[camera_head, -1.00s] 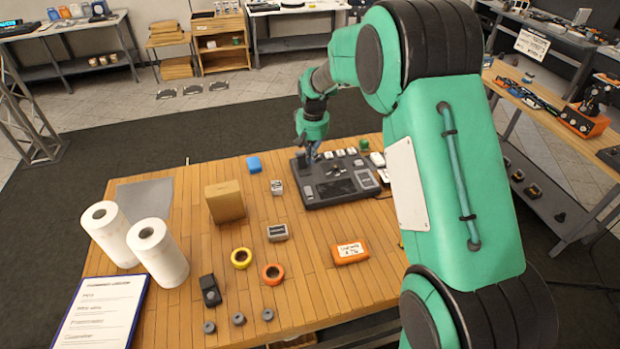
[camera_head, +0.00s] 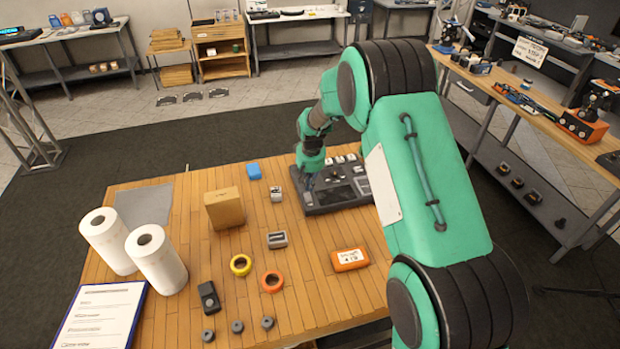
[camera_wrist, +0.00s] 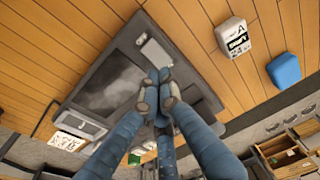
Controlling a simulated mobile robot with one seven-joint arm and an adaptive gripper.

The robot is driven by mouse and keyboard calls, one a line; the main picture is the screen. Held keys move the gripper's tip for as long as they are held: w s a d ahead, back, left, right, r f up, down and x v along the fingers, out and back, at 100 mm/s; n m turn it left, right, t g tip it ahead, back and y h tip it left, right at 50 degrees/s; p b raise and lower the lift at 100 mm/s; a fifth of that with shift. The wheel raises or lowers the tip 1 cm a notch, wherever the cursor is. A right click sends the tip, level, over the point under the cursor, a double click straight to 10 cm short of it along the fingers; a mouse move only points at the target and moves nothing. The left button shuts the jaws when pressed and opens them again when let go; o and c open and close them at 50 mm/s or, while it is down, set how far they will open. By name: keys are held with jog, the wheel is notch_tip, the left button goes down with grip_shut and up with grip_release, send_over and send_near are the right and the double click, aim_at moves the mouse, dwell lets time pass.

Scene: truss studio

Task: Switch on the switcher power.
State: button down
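The switcher (camera_head: 325,202) is a dark flat console at the far right of the wooden table, partly hidden by my arm. My gripper (camera_head: 308,184) is over its left end, pointing down. In the wrist view, the switcher (camera_wrist: 88,75) shows a large dark panel. A raised pale grey rectangular piece (camera_wrist: 155,52) sits near one end of it; I cannot tell whether this is the power switch or how it is set. My gripper's blue fingers (camera_wrist: 158,84) come together at the tips, empty, right beside this piece. Whether they touch it is unclear.
A white labelled block (camera_wrist: 234,38) and a blue block (camera_wrist: 284,71) lie beside the switcher. A cardboard box (camera_head: 225,209), paper rolls (camera_head: 158,262), tape rings (camera_head: 241,265) and an orange case (camera_head: 349,260) stand on the table. Bare wood lies between them.

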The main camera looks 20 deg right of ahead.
aim_at(309, 193)
jog(key=shift+w+f, duration=0.1)
jog(key=shift+f, duration=0.95)
jog(key=shift+w+f, duration=0.2)
jog(key=shift+f, duration=0.25)
jog(key=shift+s+f, duration=0.1)
jog(key=shift+s, duration=0.05)
